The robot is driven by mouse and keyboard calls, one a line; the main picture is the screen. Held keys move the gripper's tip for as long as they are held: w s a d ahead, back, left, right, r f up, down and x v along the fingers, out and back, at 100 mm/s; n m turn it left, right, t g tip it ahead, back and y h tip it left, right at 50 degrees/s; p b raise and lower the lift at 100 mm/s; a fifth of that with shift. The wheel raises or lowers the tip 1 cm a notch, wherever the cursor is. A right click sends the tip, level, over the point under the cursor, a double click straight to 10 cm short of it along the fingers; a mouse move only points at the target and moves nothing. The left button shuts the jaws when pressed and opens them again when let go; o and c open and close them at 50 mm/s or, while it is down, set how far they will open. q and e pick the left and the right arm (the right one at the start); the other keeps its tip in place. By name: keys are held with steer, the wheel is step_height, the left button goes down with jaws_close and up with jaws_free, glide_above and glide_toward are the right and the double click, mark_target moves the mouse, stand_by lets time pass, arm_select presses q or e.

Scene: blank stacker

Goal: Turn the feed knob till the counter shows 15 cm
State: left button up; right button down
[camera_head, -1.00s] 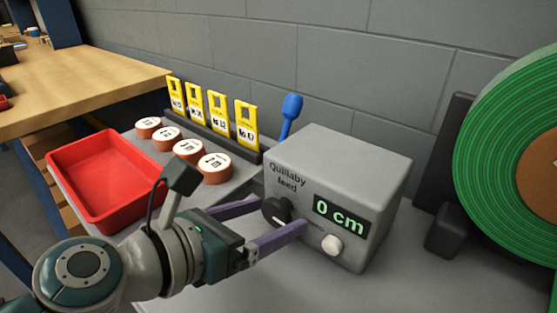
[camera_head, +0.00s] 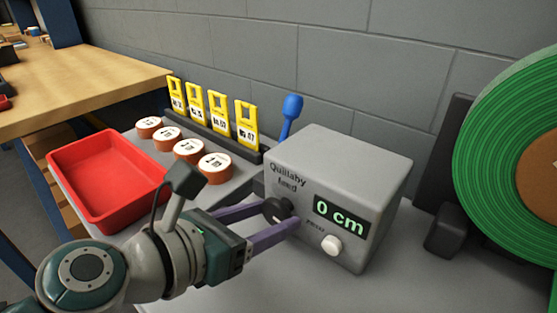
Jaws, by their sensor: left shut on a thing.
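The grey feed box (camera_head: 345,158) stands on the bench, marked "Quillaby feed". Its counter (camera_head: 340,217) reads 0 cm in green. The black feed knob (camera_head: 277,209) is on the box's front face, left of the counter. My left gripper (camera_head: 284,214) has its two purple fingers on either side of the knob, shut on it. The fingers hide part of the knob. A white button (camera_head: 331,245) sits below the counter. My right gripper is not in view.
A red tray (camera_head: 68,153), several round orange-sided weights (camera_head: 188,151) and a rack of yellow tags (camera_head: 219,116) stand to the left. A blue-handled tool (camera_head: 291,112) is behind the box. A large green roll (camera_head: 498,150) stands at right.

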arm_select(q)
steer(key=shift+s+d+m+t+y+p, duration=0.1)
steer(key=shift+m+t+y+p, duration=0.3)
steer(key=shift+m, duration=0.4)
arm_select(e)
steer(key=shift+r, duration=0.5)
arm_select(q)
steer(key=shift+m+y, duration=0.5)
steer(key=shift+m, duration=0.2)
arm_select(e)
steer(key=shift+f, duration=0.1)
arm_select(q)
steer(key=shift+m+t+y, duration=0.3)
steer(key=shift+m+t, duration=0.2)
steer(key=shift+m, duration=0.1)
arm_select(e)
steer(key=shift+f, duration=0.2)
arm_select(q)
steer(key=o, duration=1.4)
